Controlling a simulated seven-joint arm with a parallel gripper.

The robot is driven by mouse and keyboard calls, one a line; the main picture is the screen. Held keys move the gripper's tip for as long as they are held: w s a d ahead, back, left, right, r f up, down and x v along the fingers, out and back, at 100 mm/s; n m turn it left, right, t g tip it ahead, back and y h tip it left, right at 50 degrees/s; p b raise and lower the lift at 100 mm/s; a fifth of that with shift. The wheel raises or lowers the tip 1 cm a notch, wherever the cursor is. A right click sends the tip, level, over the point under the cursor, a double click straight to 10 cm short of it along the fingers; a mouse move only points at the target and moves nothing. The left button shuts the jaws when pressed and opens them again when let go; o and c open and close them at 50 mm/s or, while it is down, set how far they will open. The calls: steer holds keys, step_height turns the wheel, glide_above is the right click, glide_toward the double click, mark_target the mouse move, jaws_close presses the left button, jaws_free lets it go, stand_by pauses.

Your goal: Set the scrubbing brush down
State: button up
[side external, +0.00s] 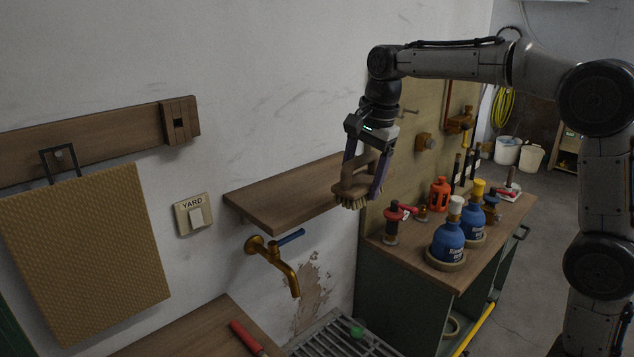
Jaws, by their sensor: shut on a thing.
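The scrubbing brush (351,190) has a wooden body with a raised handle and pale bristles that point down. My gripper (368,176) points down and is shut on the brush by its handle. The brush hangs in the air in front of the right end of the wooden wall shelf (275,201). I cannot tell how far it is from the shelf. The top of the shelf that shows is bare.
A brass tap (277,261) with a blue lever sticks out below the shelf, above a floor grate (340,340). A bench (495,232) at the right carries blue bottles (449,240) and several tools. A red-handled tool (246,338) lies on the lower wooden surface (190,335).

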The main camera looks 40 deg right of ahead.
steer(key=shift+m, duration=0.4)
steer(key=r, duration=0.9)
steer(key=shift+s+d+r, duration=0.2)
steer(key=w+f, duration=0.4)
steer(key=w, duration=0.5)
glide_above(315, 188)
steer(key=s, duration=0.1)
step_height(315, 188, down, 5)
steer(key=shift+s+a+f, duration=0.1)
steer(key=shift+s+f, duration=0.05)
steer(key=shift+f, duration=1.7)
steer(key=shift+f, duration=0.15)
steer(key=o, duration=1.2)
steer(key=shift+o, duration=0.2)
